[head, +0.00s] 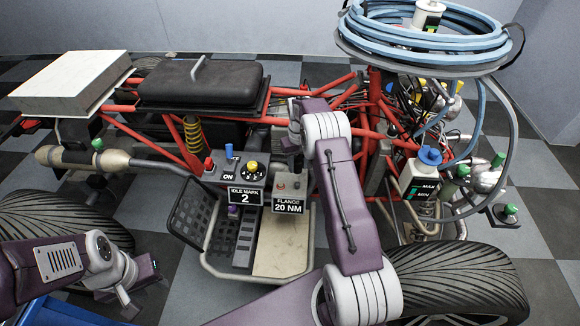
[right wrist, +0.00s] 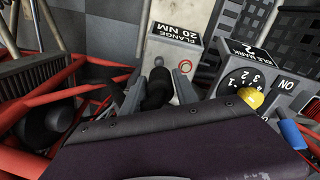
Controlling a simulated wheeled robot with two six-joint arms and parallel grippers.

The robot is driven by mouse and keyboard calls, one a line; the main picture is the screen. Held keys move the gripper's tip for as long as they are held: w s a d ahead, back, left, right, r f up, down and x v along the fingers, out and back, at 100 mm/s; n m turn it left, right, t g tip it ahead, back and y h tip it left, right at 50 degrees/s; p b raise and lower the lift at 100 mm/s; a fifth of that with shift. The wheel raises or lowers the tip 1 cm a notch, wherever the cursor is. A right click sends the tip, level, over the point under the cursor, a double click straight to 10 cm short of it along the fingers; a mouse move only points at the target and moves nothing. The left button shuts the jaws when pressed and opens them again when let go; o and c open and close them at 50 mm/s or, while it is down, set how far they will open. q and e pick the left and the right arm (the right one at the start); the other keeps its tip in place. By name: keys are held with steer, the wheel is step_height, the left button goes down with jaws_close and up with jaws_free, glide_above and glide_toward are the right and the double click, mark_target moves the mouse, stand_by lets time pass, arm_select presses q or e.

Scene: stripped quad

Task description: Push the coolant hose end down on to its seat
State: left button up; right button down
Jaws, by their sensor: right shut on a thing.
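My right gripper (right wrist: 158,90) has its two grey fingers on either side of a dark, rounded piece, which looks like the coolant hose end (right wrist: 156,84). It is shut on this piece, beside the FLANGE 20 NM box (right wrist: 179,42). In the head view, my right arm reaches over the red frame and hides the hose end; the seat cannot be made out in either view. My left gripper (head: 139,284) is at the lower left of the head view, with its fingers apart and nothing between them, above the floor near the left wheel.
The FLANGE box (head: 290,192) and IDLE MARK box (head: 243,182) stand close to my right gripper. Red frame tubes (head: 190,140) and a black seat (head: 200,83) lie behind. A blue hose coil (head: 420,35) is at the upper right. A large tyre (head: 465,280) fills the lower right.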

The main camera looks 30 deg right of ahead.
mark_target(298, 184)
steer(key=shift+d+f, duration=0.15)
steer(key=shift+f, duration=0.25)
arm_select(q)
steer(key=shift+f, duration=0.2)
arm_select(e)
steer(key=shift+r, duration=0.1)
arm_select(q)
steer(key=shift+r, duration=0.1)
